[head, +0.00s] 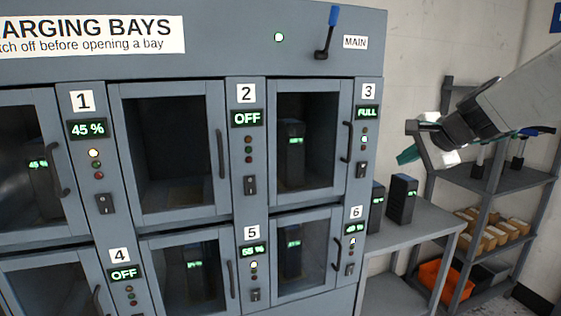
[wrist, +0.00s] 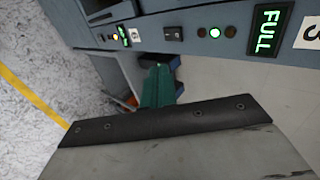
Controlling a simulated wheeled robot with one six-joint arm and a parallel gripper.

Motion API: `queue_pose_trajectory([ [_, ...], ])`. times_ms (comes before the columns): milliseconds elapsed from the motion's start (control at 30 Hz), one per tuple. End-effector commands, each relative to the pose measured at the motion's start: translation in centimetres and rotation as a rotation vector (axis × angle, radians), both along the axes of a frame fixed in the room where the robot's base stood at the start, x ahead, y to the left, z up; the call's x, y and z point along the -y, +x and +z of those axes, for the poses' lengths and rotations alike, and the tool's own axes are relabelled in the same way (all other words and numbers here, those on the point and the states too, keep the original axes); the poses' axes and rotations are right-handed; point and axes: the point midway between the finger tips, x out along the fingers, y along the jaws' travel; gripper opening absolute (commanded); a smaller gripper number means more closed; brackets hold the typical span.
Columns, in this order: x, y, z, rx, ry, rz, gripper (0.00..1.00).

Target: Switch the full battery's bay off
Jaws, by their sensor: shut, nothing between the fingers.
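Bay 3's display (head: 367,113) reads FULL, and the display also shows in the wrist view (wrist: 264,31). Below it one lamp in the row of lamps is lit. Bay 3's rocker switch (head: 361,170) sits under the lamps; it also shows in the wrist view (wrist: 173,33). I cannot tell its position surely. Bay 3's battery (head: 290,140) stands behind its closed glass door. My gripper (head: 406,156), with teal fingers, is shut and empty, right of bay 3's panel and apart from it. Its fingers show in the wrist view (wrist: 156,88).
Bay 3's door handle (head: 347,142) stands out left of its switch. The blue MAIN lever (head: 329,30) is above. Bay 6's panel (head: 354,240) is below. A side table (head: 425,222) holds batteries (head: 401,198). A shelf rack (head: 495,190) stands at the right.

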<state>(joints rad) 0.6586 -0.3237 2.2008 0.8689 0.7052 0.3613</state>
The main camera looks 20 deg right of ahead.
Motion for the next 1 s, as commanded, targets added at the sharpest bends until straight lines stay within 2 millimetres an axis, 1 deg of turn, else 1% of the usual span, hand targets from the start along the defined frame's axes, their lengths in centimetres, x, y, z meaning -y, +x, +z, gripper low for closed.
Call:
queue_pose_trajectory([
  [167,-0.1,0.3,-0.3,-0.002,0.000,0.004,0.00],
  [267,-0.2,1.0,-0.9,-0.003,0.000,0.005,0.00],
  [367,-0.3,2.3,-2.1,-0.005,0.001,0.007,0.00],
  [700,-0.5,7.9,-6.6,-0.006,0.002,0.006,0.00],
  [833,-0.5,10.0,-6.2,-0.002,-0.002,0.005,0.00],
  [1000,-0.5,11.4,-5.9,-0.002,-0.001,0.005,0.00],
])
